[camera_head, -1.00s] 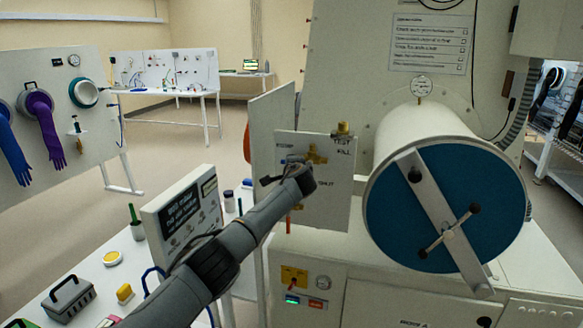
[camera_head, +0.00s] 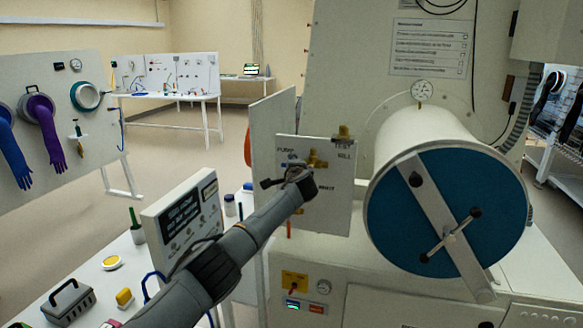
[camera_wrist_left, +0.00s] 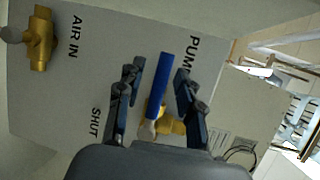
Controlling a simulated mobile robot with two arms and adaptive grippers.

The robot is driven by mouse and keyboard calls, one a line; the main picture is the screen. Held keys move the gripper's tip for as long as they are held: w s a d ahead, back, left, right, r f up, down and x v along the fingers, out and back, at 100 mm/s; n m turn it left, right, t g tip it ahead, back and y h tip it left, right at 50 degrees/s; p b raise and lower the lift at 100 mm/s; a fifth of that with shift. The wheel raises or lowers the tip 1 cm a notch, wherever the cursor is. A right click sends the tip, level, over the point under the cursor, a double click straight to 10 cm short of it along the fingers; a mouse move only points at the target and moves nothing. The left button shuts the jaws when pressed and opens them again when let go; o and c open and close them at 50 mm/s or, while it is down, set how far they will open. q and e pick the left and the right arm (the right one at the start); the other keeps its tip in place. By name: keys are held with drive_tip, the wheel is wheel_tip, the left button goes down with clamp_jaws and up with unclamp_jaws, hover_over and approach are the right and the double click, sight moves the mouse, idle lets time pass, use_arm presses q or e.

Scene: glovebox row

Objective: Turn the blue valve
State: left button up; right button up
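The blue valve handle (camera_wrist_left: 158,86) is a flat blue lever on a brass valve body (camera_wrist_left: 172,126), beside the word PUMP on a pale panel. My left gripper (camera_wrist_left: 159,72) is open in the wrist view. Its two fingers stand on either side of the blue lever, with a visible gap on each side. In the head view my left gripper (camera_head: 276,180) is in front of the left part of the valve panel (camera_head: 338,205), and my own wrist hides much of the valve there. My right gripper is not in view.
Another brass valve (camera_wrist_left: 40,40) is by the AIR IN label. A large drum with a blue door (camera_head: 400,215) and crossbar stands right of the panel.

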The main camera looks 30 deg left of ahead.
use_arm(q)
drive_tip(key=v, duration=1.2)
idle(0.7)
